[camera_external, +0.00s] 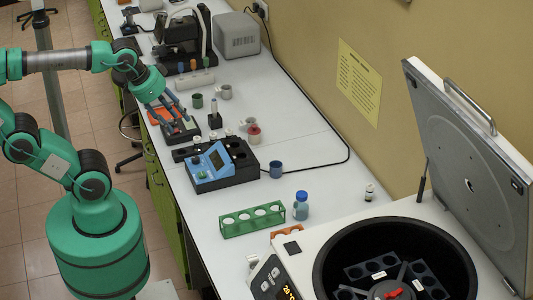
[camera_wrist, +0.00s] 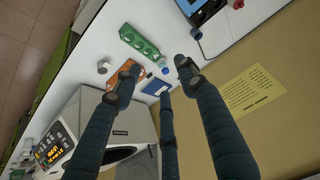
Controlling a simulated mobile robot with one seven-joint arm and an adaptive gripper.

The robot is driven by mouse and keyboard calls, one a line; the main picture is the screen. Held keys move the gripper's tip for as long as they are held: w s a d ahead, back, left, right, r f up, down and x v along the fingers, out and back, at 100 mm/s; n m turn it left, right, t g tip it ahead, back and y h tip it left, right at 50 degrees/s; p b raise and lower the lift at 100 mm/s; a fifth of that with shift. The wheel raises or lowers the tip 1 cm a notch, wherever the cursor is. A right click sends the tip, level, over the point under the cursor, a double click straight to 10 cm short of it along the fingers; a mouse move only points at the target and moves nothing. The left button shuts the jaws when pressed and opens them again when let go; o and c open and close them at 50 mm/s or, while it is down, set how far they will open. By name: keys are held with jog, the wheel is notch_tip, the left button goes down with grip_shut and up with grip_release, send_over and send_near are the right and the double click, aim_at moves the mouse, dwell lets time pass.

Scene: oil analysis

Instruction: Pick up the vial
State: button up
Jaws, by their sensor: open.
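My gripper (camera_external: 176,112) is over the far left part of the bench, well away from the clear vial. In the wrist view, its dark fingers (camera_wrist: 157,78) are spread apart with nothing held between them.
The open centrifuge (camera_external: 330,225) fills the near right, its raised lid (camera_external: 475,165) standing tall. A green rack (camera_external: 252,222), a blue-capped bottle (camera_external: 301,208) and a blue-grey instrument (camera_external: 210,165) stand on the bench.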

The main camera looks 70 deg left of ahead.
jog(key=shift+o, duration=0.7)
jog(key=shift+f, duration=0.15)
jog(key=w+a+f+n+g+y+p, duration=0.1)
jog(key=w+a+f+g+p, duration=0.3)
jog(key=w+a, duration=1.05)
jog(key=a+f+n+g+h+p, duration=0.1)
jog(key=a+f+p, duration=0.4)
jog(key=a+f, duration=1.3)
jog(key=a, duration=0.2)
jog(key=shift+w+a+f+n+g, duration=0.2)
jog(key=shift+a+f+n+g, duration=0.1)
